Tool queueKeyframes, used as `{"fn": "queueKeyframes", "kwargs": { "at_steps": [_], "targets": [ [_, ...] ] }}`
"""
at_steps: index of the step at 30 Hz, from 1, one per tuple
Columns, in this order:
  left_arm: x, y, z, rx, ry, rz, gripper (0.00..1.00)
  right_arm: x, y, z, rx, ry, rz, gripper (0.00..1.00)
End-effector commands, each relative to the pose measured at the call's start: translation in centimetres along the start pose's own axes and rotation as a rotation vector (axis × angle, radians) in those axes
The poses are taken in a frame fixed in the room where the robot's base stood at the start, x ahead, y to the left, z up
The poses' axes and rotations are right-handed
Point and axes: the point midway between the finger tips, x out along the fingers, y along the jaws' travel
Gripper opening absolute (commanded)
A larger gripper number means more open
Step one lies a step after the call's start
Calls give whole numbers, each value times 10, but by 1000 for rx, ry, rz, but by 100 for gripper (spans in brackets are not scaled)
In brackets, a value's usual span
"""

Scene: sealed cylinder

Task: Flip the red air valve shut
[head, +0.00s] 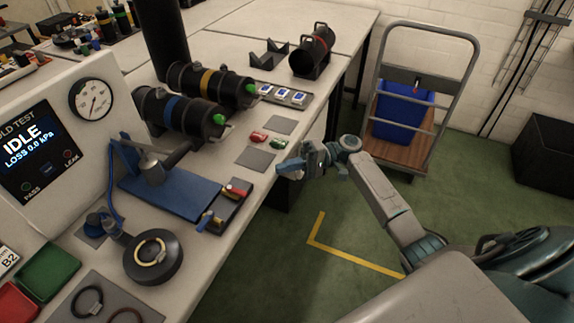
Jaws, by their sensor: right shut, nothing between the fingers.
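The red air valve (237,189) looks like a small red handle on a dark plate beside the right end of the blue fixture (172,192). Its exact lever position is too small to tell. My right gripper (284,169) is shut and empty, at the bench's right edge, up and to the right of the red valve and apart from it. My left gripper is not in view.
The test panel (38,150) reads IDLE, with a gauge (92,99). Dark cylinders with blue (178,109) and yellow (208,82) bands lie behind the fixture. A black ring-topped part (153,258) stands in front. A trolley (408,150) is off to the right.

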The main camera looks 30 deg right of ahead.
Motion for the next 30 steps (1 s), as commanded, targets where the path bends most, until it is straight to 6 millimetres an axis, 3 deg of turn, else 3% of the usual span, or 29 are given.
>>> {"fn": "queueKeyframes", "kwargs": {
  "at_steps": [3, 10, 12, 19, 30],
  "targets": [
    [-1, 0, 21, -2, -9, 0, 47, 21, -4, 0, 0, -2, -3, 0],
    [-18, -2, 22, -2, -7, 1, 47, 70, -4, 0, 0, -1, -3, 0],
    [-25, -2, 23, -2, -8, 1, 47, 78, -4, 9, 2, -1, 0, 0],
    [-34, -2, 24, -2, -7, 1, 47, 94, -1, 26, 2, 0, 1, 0],
    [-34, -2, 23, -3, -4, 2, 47, 96, 0, 28, 0, 1, 1, 0]
  ]
}}
